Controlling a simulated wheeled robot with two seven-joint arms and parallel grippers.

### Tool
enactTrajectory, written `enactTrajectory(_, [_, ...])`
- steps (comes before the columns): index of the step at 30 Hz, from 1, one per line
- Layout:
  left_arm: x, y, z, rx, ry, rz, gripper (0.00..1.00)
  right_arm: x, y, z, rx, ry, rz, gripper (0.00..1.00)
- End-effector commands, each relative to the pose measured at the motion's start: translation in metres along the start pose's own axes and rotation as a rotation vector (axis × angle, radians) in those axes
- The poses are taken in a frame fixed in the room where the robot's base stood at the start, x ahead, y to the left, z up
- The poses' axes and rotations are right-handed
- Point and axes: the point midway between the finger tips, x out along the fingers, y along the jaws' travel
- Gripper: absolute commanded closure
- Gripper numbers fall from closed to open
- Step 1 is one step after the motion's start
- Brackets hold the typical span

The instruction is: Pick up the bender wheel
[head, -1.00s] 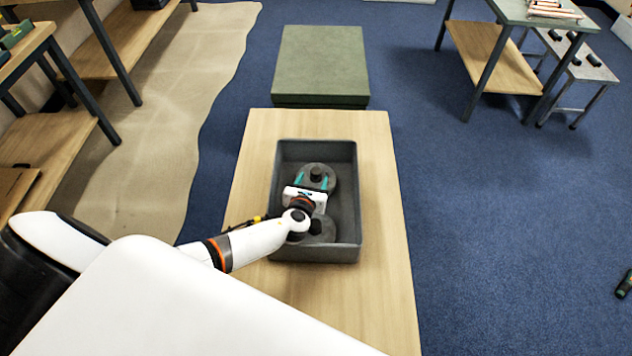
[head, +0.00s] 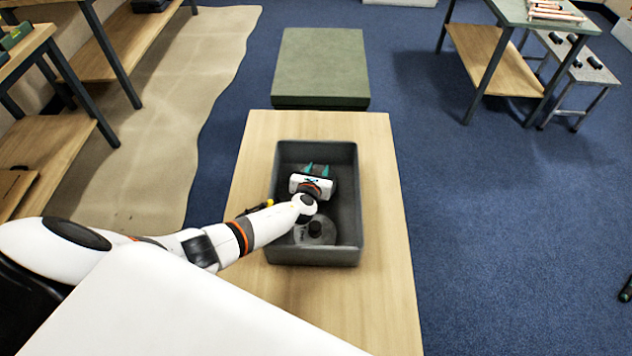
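Two dark grey bender wheels, round discs with a short hub, are in the grey tray (head: 358,215) on the wooden table. The near bender wheel (head: 328,236) lies flat on the tray floor, its hub showing, partly behind my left wrist. The far bender wheel (head: 332,184) is mostly hidden under my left gripper (head: 317,170). The gripper's two teal fingers are close together, one on each side of where that wheel's hub is, and look shut on it. I cannot tell if this wheel is clear of the tray floor. My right gripper is out of view.
The tray walls stand close around my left gripper. Bare wood (head: 384,270) lies to the right and in front of the tray. A green block (head: 320,65) stands beyond the table. Other benches are at far left and far right.

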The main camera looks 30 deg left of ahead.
Motion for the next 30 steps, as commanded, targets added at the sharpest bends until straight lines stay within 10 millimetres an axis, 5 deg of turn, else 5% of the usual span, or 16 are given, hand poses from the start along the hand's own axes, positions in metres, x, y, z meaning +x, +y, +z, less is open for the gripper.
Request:
enactTrajectory(6, [0.0,0.0,0.0,0.0,0.0,-0.001,1.0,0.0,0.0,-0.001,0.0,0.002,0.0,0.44])
enactTrajectory(20, [-0.005,-0.001,-0.016,-0.001,0.003,-0.001,1.0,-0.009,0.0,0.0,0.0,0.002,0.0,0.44])
enactTrajectory(30, [-0.032,-0.001,-0.089,0.0,0.006,0.002,1.0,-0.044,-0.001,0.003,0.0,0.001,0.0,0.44])
